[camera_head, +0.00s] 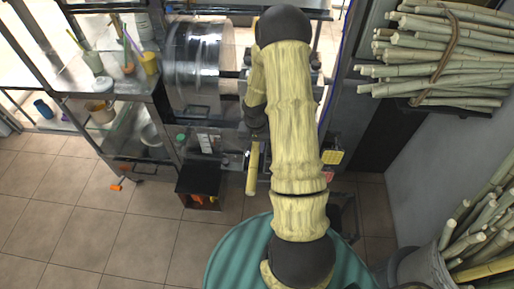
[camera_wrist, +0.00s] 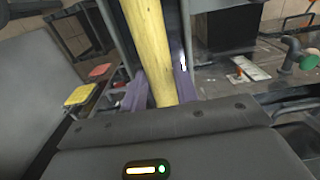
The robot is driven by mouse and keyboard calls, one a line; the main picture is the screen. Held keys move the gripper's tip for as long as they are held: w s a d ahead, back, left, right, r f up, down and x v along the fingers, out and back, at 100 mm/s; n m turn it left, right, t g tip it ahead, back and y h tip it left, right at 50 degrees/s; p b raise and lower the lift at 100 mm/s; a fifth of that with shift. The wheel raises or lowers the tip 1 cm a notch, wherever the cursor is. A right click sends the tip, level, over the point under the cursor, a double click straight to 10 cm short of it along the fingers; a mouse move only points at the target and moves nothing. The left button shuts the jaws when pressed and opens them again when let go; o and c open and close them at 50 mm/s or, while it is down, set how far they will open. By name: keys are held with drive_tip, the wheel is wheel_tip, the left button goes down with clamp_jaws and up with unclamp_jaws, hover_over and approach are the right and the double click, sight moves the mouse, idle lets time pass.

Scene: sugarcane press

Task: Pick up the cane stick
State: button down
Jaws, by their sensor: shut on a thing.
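A yellow cane stick (camera_wrist: 149,50) stands between the two purple-grey fingers of my gripper (camera_wrist: 157,88) in the wrist view. The gripper is shut on it. In the head view the stick (camera_head: 252,170) hangs roughly upright beside my arm, left of it, in front of the press machine. My gripper (camera_head: 255,136) is at the stick's upper end there, mostly hidden by my arm. The stick's lower end is free above the floor.
The press with its shiny drum (camera_head: 197,65) stands behind, next to a metal shelf (camera_head: 110,83) with cups. A cane bundle (camera_head: 440,60) lies upper right, and a bucket (camera_head: 425,268) of canes stands lower right. A small black box (camera_head: 200,182) sits below. Tiled floor is open at left.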

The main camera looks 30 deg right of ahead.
sight(256, 146)
drive_tip(key=shift+r, duration=0.15)
wheel_tip(256, 146, up, 10)
drive_tip(key=b, duration=0.1)
idle(0.4)
idle(0.5)
